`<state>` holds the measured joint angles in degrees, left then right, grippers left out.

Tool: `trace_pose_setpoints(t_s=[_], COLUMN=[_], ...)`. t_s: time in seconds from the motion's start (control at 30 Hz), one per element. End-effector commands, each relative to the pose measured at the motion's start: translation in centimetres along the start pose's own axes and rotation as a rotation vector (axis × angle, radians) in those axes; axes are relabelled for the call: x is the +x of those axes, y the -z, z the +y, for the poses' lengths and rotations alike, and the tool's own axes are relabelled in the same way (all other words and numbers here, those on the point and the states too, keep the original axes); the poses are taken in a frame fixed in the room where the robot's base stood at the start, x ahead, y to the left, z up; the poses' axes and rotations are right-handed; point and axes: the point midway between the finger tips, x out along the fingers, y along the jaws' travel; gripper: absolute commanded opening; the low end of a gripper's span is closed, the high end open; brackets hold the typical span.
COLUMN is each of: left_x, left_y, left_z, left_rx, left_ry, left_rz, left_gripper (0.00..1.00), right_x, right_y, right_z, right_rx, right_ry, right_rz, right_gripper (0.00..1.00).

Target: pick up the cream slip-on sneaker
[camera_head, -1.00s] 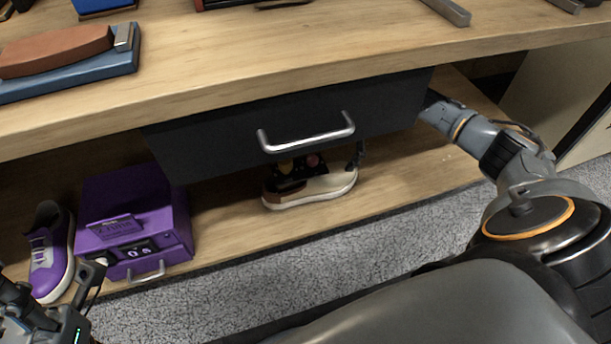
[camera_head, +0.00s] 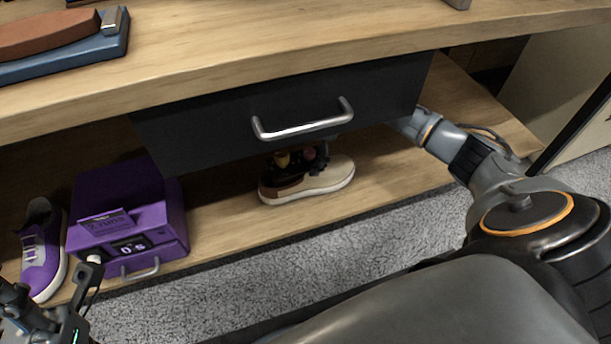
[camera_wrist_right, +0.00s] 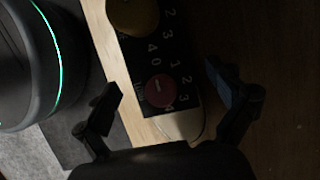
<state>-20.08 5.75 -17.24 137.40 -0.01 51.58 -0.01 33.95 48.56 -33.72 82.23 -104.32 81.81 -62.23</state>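The cream slip-on sneaker (camera_head: 325,180), cream with a brown part and a pale sole, lies on the lower shelf under the black drawer. In the right wrist view its cream end (camera_wrist_right: 183,125) shows beyond a black numbered panel (camera_wrist_right: 165,60) that hides part of it. My right gripper (camera_wrist_right: 165,80) is open, its fingers apart on either side of the panel and sneaker. In the head view the drawer hides most of this gripper. Whether it touches the shoe cannot be told. My left gripper (camera_head: 85,290) is at the lower left, away from the sneaker; its opening is unclear.
The black drawer (camera_head: 200,130) with a metal handle (camera_head: 300,128) overhangs the sneaker. A purple box (camera_head: 130,225) with a display and a purple sneaker (camera_head: 42,255) stand left on the lower shelf (camera_head: 225,215). Grey carpet (camera_head: 250,270) lies in front.

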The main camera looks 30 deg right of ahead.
Motion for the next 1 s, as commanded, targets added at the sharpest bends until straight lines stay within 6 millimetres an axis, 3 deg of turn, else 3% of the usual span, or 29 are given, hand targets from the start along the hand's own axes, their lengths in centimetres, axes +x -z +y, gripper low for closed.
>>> trace_pose_setpoints(t_s=[0.03,0.07,0.43,1.0], left_x=[0.02,0.02,0.03,0.32], left_y=[0.01,0.01,0.04,0.16], left_z=[0.00,0.00,-0.01,-0.02], left_rx=[0.000,0.000,0.000,0.001], left_ry=[0.000,0.000,0.000,0.000], left_rz=[0.000,0.000,0.001,0.003], left_gripper=[0.40,0.40,0.40,0.40], right_x=[-0.03,-0.03,0.00,-0.34], right_y=[0.00,0.01,0.01,-0.12], right_z=[-0.01,-0.01,0.00,0.12], right_rx=[0.000,0.000,0.000,0.004], right_ry=[0.000,0.000,0.000,0.005], right_rz=[0.000,0.000,0.000,-0.004], right_gripper=[0.86,0.80,0.05,0.04])
